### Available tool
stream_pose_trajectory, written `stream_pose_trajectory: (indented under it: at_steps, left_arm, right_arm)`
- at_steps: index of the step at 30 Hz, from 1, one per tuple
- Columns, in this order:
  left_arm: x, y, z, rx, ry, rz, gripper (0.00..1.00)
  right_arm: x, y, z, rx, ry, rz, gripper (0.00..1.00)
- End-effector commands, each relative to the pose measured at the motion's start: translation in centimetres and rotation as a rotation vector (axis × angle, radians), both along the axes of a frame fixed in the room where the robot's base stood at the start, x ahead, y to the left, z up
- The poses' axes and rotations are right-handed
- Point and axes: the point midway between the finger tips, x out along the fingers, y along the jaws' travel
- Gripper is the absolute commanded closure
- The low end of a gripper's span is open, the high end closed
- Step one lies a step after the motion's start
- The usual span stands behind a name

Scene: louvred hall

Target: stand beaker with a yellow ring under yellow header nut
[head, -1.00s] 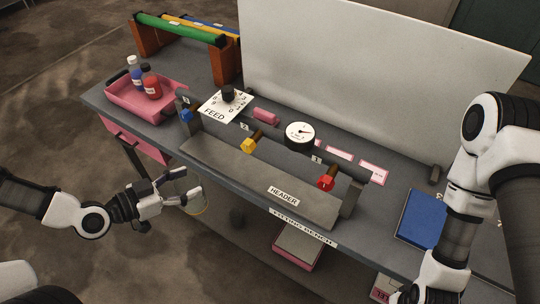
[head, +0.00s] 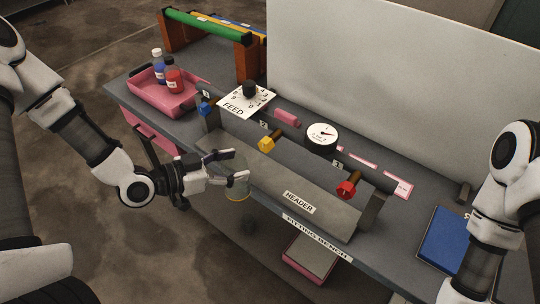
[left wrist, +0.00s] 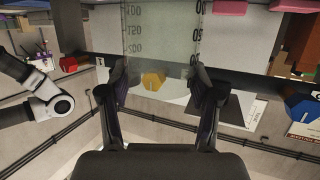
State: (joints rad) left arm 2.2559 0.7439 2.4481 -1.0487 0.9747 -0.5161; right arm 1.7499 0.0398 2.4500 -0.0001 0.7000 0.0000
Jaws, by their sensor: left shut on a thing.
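My left gripper (head: 238,167) is shut on a clear glass beaker (head: 238,187) with a yellow band near its bottom. The beaker is held in the air just in front of the grey header. In the left wrist view the beaker (left wrist: 160,35) fills the space between the fingers (left wrist: 162,95), with dark graduation marks. The yellow header nut (head: 267,143) sits on the middle stub of the header (head: 327,213). It also shows in the left wrist view (left wrist: 152,80), seen through the glass. My right gripper is out of view; only its arm shows at the right.
A blue nut (head: 206,108) and a red nut (head: 347,189) flank the yellow one. A gauge (head: 321,136) and a FEED dial (head: 249,97) stand behind. A pink tray (head: 163,98) with bottles is at the left, a blue book (head: 446,236) at the right.

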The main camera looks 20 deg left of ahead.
Motion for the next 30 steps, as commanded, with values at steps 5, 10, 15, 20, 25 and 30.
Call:
stream_pose_trajectory:
  at_steps: [5,10,15,20,25,30]
  left_arm:
    - [1.7,-1.7,0.0,0.005,-0.002,-0.007,0.78]
    - [3.5,-3.3,0.1,0.005,-0.002,-0.007,0.78]
    - [4.7,-4.2,0.1,0.003,-0.001,-0.001,0.78]
    - [6.3,-5.9,0.3,0.007,-0.003,-0.007,0.78]
    - [7.3,-6.6,-1.1,-0.001,0.001,-0.001,0.78]
    - [7.3,-6.6,-1.4,-0.001,-0.002,0.0,0.78]
  right_arm:
    - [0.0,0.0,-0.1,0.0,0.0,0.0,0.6]
    - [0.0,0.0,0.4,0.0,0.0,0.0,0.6]
    - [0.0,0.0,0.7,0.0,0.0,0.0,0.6]
    - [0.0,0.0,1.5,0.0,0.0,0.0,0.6]
    - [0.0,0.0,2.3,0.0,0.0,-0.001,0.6]
    - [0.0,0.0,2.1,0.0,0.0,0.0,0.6]
